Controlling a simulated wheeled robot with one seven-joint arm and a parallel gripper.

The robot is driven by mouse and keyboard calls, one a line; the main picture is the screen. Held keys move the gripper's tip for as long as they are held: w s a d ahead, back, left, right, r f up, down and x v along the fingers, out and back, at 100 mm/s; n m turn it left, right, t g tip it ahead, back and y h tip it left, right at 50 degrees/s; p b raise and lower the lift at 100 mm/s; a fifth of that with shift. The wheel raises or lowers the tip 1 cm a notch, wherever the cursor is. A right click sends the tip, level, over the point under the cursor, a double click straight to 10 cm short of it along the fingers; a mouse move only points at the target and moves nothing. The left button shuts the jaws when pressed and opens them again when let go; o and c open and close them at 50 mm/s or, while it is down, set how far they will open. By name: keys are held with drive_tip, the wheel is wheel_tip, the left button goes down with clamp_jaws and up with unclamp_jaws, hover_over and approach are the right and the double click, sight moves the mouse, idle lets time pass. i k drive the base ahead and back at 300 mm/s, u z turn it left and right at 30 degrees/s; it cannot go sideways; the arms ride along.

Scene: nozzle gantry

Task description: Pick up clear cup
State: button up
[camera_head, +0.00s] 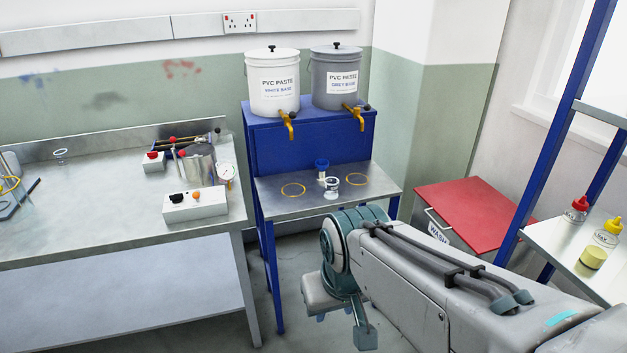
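A small clear cup (331,188) stands upright on the steel shelf (290,210) of the blue stand. It is between two yellow rings, below the taps of the two buckets. My gripper (345,320) hangs in front of the stand, lower in the picture and apart from the cup. My arm hides part of it, so its opening is not clear.
A white bucket (273,90) and a grey bucket (335,85) with brass taps overhang the shelf. A steel bench (100,215) stands at left. A red-topped cabinet (480,210) and a rack (560,245) with small bottles stand at right.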

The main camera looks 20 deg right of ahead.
sight(330, 191)
drive_tip(key=u, duration=0.1)
drive_tip(key=i, duration=0.85)
drive_tip(key=z, duration=0.85)
drive_tip(key=i, duration=1)
drive_tip(key=z, duration=0.9)
